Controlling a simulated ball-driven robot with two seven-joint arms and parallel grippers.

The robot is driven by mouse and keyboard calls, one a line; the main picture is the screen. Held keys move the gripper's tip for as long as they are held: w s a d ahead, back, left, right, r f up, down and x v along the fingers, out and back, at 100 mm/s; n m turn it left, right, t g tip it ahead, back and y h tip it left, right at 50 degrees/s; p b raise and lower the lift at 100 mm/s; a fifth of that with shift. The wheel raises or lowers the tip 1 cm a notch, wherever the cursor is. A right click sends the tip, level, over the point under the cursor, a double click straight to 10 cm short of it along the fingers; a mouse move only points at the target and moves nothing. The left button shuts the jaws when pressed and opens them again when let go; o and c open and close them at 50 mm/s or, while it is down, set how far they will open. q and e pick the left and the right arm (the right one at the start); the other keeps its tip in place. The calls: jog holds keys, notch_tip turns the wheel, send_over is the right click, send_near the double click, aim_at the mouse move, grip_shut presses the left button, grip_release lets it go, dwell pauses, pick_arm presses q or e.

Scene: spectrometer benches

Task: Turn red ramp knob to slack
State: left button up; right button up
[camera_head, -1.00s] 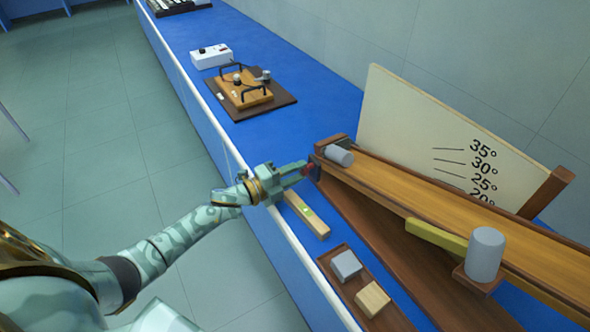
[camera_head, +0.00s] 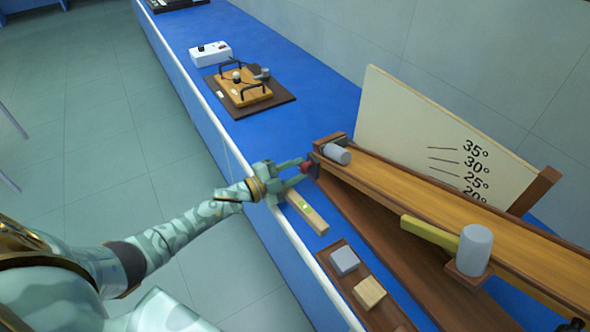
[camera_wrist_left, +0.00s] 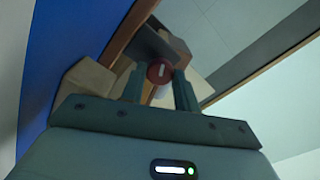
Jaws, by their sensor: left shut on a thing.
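The red ramp knob (camera_head: 306,167) sits at the near end of the wooden ramp (camera_head: 420,200), below a grey cylinder. In the left wrist view the knob (camera_wrist_left: 159,72) is a round red face with a pale mark across it, between the two fingers. My left gripper (camera_head: 300,168) reaches the knob from the left and is shut on it; in the left wrist view the fingers (camera_wrist_left: 159,90) stand on either side of it. My right gripper is in neither view.
An angle board (camera_head: 440,145) stands behind the ramp. A mallet (camera_head: 474,248) rests by the ramp's side. A level (camera_head: 307,212) and a tray with two blocks (camera_head: 344,261) lie near the bench edge. Farther off are a wooden apparatus (camera_head: 243,92) and a white box (camera_head: 210,53).

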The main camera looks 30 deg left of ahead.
pick_arm(q)
jog(key=o, duration=1)
jog(key=shift+a, duration=0.1)
jog(key=shift+f, duration=0.1)
